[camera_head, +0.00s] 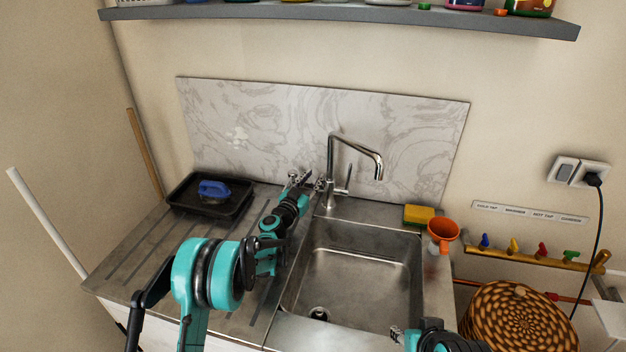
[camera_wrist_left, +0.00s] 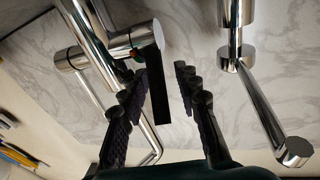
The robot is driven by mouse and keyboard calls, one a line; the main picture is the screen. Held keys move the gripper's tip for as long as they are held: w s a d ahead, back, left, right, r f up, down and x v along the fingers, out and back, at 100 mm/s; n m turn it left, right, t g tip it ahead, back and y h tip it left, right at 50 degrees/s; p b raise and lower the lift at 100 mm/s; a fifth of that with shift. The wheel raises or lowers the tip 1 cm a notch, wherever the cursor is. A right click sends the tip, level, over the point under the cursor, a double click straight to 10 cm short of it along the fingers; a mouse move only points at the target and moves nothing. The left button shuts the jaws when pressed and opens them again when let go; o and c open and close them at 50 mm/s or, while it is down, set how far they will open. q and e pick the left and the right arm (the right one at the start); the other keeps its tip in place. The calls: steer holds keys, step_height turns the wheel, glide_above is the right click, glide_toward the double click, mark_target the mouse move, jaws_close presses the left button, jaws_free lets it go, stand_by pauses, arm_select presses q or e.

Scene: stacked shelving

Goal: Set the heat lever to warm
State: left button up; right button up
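The chrome tap (camera_head: 331,180) stands behind the sink with its spout curving right. A thin upright lever (camera_head: 348,181) shows at its right side. My left gripper (camera_head: 305,181) is just left of the tap's body with its fingers apart. In the left wrist view, the open left gripper (camera_wrist_left: 166,92) has a dark flat bar (camera_wrist_left: 158,95) between its fingers, below a chrome cylinder (camera_wrist_left: 137,41) with a small coloured mark. I cannot tell whether the fingers touch the bar. My right gripper (camera_head: 396,334) shows only partly at the bottom edge.
A metal sink (camera_head: 422,285) lies in front of the tap. A black tray (camera_head: 182,196) with a blue item is at left. A wall label strip (camera_head: 530,211) hangs above a rail (camera_head: 530,260) with coloured pegs.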

arm_select(q)
steer(key=v, duration=0.8)
stand_by(0.4)
